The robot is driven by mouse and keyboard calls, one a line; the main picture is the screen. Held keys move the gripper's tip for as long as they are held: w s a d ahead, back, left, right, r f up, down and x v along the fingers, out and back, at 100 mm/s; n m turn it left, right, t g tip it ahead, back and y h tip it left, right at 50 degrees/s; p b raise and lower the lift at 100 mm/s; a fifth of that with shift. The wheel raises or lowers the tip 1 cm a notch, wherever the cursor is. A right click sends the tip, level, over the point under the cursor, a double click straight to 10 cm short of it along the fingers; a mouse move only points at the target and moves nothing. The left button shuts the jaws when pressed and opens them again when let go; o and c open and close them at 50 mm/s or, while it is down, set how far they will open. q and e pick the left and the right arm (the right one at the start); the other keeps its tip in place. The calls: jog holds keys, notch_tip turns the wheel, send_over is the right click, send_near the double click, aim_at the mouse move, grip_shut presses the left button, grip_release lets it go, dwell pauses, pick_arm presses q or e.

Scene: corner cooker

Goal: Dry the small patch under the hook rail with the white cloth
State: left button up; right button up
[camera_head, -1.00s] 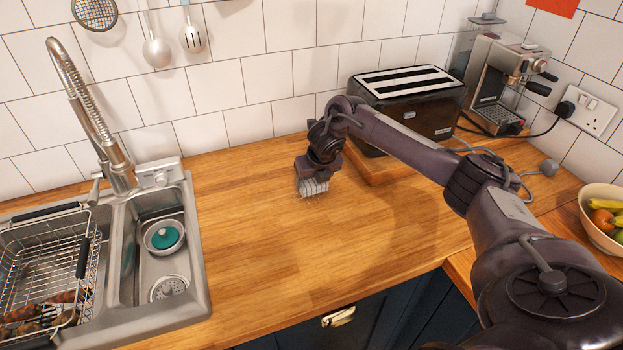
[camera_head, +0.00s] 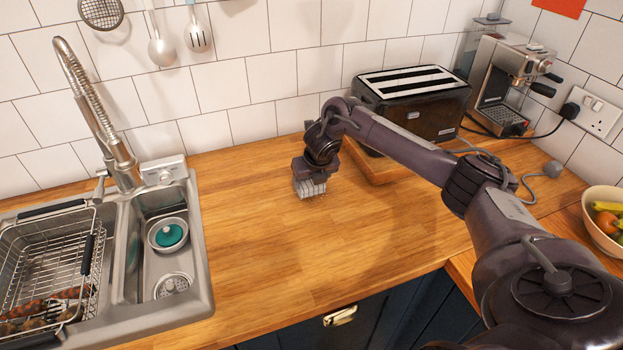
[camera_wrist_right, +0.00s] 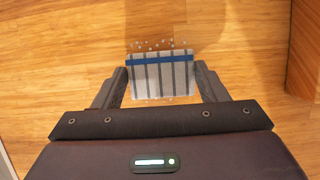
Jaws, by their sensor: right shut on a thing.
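My right gripper (camera_head: 312,184) is low over the wooden counter, between the sink and the toaster. It is shut on the white cloth (camera_head: 309,190), which has grey stripes and a blue band in the right wrist view (camera_wrist_right: 160,78). The cloth is at the counter surface. Small droplets (camera_wrist_right: 158,44) of the wet patch show along the cloth's far edge in the wrist view; whatever lies under the cloth is hidden. Utensils hang on the wall at the upper left, but the hook rail itself is out of view. My left gripper is not in view.
A black toaster (camera_head: 412,108) stands on a wooden board (camera_head: 378,166) right of the gripper. The steel sink (camera_head: 200,262) with tap (camera_head: 95,115) and wire rack (camera_head: 45,265) is at left. The counter (camera_head: 260,240) in front is clear. A coffee machine (camera_head: 508,90) stands at back right.

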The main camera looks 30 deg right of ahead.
jog(key=shift+f+b, duration=0.4)
jog(key=shift+f, duration=0.2)
dwell(0.8)
jog(key=shift+a, duration=0.1)
jog(key=shift+w+a, duration=0.2)
jog(key=shift+a, duration=0.65)
jog(key=shift+d, duration=0.1)
jog(key=shift+s+d, duration=0.25)
jog(key=shift+d, duration=0.7)
jog(key=shift+s+d, duration=0.25)
jog(key=shift+d, duration=0.65)
jog(key=shift+a, duration=0.1)
